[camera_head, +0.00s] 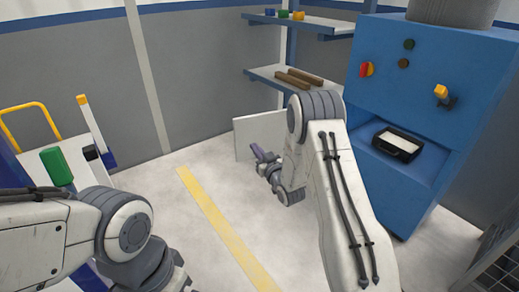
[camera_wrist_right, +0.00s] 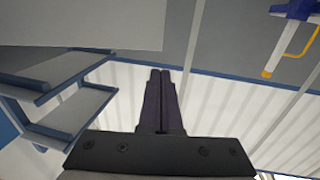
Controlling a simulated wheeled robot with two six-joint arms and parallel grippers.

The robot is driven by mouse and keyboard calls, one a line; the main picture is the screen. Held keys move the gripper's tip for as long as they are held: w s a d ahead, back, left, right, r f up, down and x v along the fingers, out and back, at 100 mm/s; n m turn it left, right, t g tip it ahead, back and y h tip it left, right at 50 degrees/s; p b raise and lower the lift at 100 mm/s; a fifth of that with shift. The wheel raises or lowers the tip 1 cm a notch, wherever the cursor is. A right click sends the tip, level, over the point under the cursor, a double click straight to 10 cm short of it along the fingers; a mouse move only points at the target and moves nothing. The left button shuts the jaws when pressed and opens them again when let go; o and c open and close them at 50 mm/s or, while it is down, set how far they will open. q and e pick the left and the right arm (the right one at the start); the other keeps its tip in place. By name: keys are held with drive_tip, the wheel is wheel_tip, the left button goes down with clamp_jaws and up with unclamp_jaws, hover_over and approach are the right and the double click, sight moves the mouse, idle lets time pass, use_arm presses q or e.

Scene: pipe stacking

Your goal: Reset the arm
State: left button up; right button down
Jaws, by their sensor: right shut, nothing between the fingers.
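My right arm reaches forward in the middle of the head view. Its gripper (camera_head: 262,157) points left and away, in free air in front of a white panel (camera_head: 260,134). In the right wrist view its two dark fingers (camera_wrist_right: 160,78) lie side by side with nothing between them, so it is shut and empty. My left arm comes in at the lower left, with its joint showing and its gripper out of view.
A blue machine (camera_head: 430,75) with knobs and a black tray (camera_head: 397,145) stands right. Behind, a lower shelf (camera_head: 262,75) holds brown bars (camera_head: 300,78); an upper shelf (camera_head: 318,24) holds small coloured pieces. A yellow-handled cart (camera_head: 32,108) stands left. Floor around the yellow line (camera_head: 220,222) is clear.

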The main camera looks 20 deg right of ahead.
drive_tip(key=s+a+r+n+g, duration=0.35)
drive_tip(key=s+a+g, duration=0.55)
drive_tip(key=s+a, duration=0.8)
drive_tip(key=s+r+n+g+p, duration=0.1)
drive_tip(key=s+r+g, duration=0.15)
drive_tip(key=s, duration=0.75)
drive_tip(key=s+a+r+n+g+h, duration=0.1)
drive_tip(key=s+g, duration=0.2)
drive_tip(key=s, duration=0.6)
drive_tip(key=s+r+n+g+p, duration=0.1)
drive_tip(key=s+r+g, duration=0.15)
drive_tip(key=s, duration=0.75)
wheel_tip(320, 180, up, 34)
drive_tip(key=p, duration=3.4)
drive_tip(key=shift+w+g, duration=0.25)
drive_tip(key=shift+g, duration=0.15)
drive_tip(key=shift+a+f+m, duration=0.1)
drive_tip(key=shift+f+m, duration=0.05)
drive_tip(key=shift+m, duration=0.1)
